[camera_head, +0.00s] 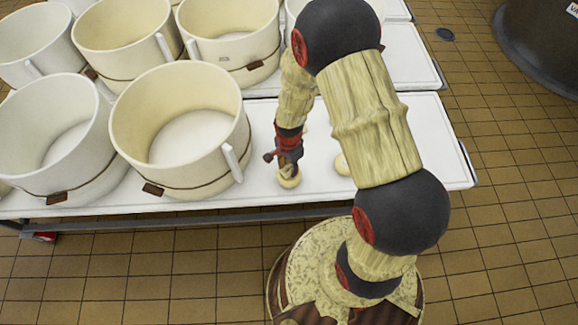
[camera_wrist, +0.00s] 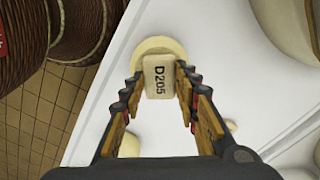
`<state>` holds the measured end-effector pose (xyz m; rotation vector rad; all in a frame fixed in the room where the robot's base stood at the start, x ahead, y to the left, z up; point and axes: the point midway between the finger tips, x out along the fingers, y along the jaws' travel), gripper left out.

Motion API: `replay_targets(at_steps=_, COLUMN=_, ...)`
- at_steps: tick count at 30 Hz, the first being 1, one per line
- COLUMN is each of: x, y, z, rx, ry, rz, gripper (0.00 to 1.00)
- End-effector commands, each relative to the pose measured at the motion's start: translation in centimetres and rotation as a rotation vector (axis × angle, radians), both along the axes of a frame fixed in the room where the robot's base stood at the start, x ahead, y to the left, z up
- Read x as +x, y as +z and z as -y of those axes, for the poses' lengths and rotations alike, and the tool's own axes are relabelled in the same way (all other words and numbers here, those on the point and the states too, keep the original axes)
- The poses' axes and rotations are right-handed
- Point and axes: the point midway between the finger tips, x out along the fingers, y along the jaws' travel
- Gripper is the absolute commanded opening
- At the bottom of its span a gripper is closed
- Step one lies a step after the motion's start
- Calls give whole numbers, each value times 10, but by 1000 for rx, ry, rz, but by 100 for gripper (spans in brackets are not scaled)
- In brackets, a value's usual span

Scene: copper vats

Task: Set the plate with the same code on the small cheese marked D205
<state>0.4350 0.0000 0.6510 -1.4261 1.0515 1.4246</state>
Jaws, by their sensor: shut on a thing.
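My gripper (camera_head: 287,163) points down over the white table. In the wrist view my gripper (camera_wrist: 158,84) has its fingertips at both sides of a small cream plate (camera_wrist: 159,77) and is shut on it. The plate reads D205 in dark letters, turned sideways. A small round pale cheese (camera_wrist: 150,45) shows behind the plate; the plate hides part of it, and no mark on it can be read. In the head view this cheese (camera_head: 289,181) is right under my fingertips. I cannot tell whether the plate touches it.
Another small cheese (camera_head: 342,164) stands to the right, partly behind my arm. Several large cream vats (camera_head: 180,130) with brown bands and tags crowd the left of the table (camera_head: 430,150). The table's right part is clear. A dark vat (camera_head: 540,45) stands at the far right.

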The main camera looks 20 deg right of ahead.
Motion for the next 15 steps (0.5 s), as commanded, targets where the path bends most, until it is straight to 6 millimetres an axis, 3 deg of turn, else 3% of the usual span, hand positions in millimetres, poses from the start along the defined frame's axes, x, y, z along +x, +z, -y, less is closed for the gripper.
replay_targets(at_steps=15, x=0, y=-6, z=0, rx=0, ry=0, rz=0, gripper=6)
